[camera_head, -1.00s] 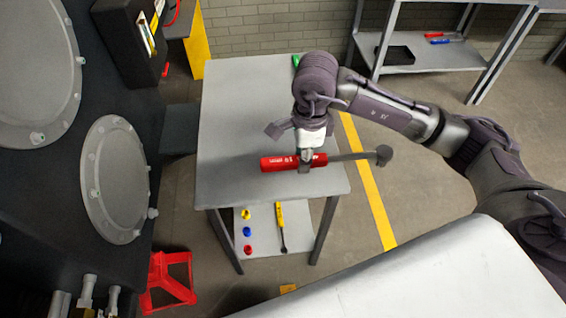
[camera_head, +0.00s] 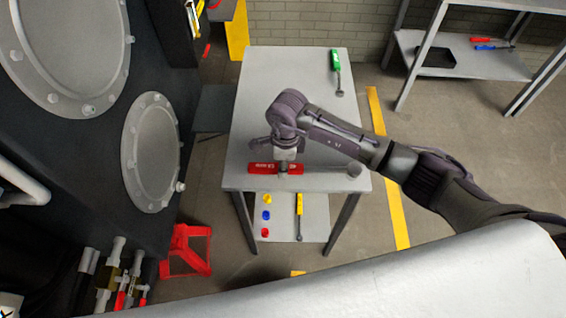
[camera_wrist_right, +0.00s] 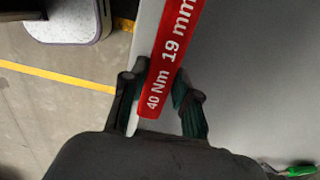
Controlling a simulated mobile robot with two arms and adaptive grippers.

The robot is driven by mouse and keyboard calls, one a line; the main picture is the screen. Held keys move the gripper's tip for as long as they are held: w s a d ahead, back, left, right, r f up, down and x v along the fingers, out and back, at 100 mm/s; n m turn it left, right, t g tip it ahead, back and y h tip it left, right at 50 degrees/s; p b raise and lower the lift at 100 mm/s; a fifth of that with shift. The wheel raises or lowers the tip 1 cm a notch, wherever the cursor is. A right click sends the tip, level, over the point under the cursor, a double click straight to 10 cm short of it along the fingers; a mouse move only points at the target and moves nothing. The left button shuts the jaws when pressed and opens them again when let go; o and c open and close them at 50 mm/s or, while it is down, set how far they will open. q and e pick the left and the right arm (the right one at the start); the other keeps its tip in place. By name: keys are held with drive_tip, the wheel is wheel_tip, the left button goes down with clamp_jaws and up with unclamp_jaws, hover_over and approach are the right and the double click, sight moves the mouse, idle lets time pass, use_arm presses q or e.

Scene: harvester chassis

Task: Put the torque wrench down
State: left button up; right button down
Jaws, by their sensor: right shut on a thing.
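The torque wrench has a red handle (camera_head: 262,168) with white lettering and a grey shaft ending in a round head (camera_head: 353,171) on the right. My right gripper (camera_head: 287,168) is shut around the red handle. The wrench lies across the near part of the grey table (camera_head: 270,110), its head end close to the table's right edge. I cannot tell whether it touches the top. In the right wrist view, the handle (camera_wrist_right: 170,60) reads "40 Nm 19 mm" and sits between the fingers. My left gripper is not in view.
A green-handled tool (camera_head: 336,62) lies at the table's far right. The lower shelf (camera_head: 283,222) holds a yellow tool (camera_head: 299,204) and small coloured parts. The dark chassis (camera_head: 85,165) stands left; a red stand (camera_head: 187,252) is on the floor. The table's far left is clear.

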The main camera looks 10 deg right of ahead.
drive_tip(key=shift+f, duration=0.2)
drive_tip(key=shift+f, duration=0.2)
drive_tip(key=c, duration=0.9)
unclamp_jaws()
drive_tip(key=shift+o, duration=0.2)
drive_tip(key=shift+r, duration=0.1)
